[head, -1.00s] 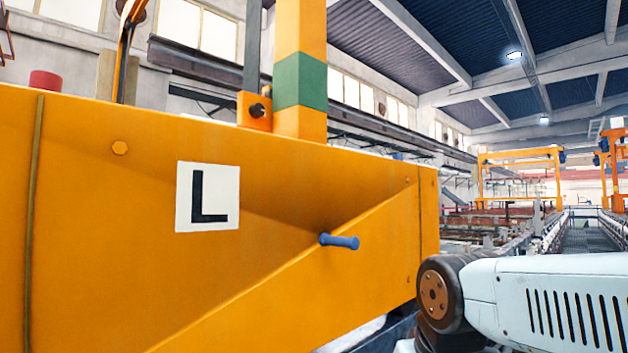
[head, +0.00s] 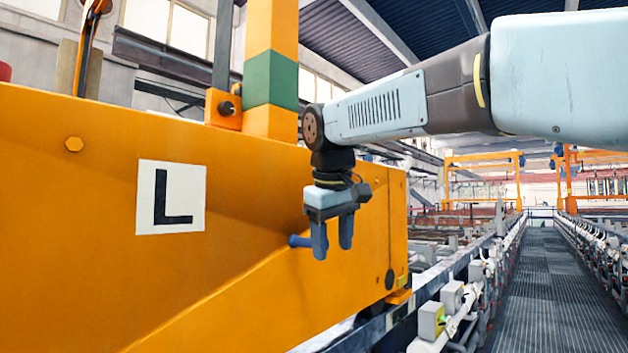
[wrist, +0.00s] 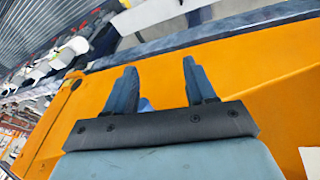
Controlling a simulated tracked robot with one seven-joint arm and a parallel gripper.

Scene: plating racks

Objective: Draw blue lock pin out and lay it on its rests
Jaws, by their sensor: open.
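The blue lock pin (head: 296,241) sticks out of the orange side panel (head: 250,190), right of and below the white plate marked L (head: 171,198). My gripper (head: 333,247) points down in front of the panel with its jaws open. In the head view its left finger covers the outer part of the pin. In the wrist view a small bit of blue pin (wrist: 145,104) shows beside the left finger, between the two fingers (wrist: 160,85). I cannot tell whether a finger touches the pin. The rests cannot be made out.
An orange post with a green band (head: 271,78) rises behind the panel. A grated walkway (head: 500,290) runs away at the right, lined with rails and boxes (head: 430,320). Orange gantries (head: 484,160) stand far off.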

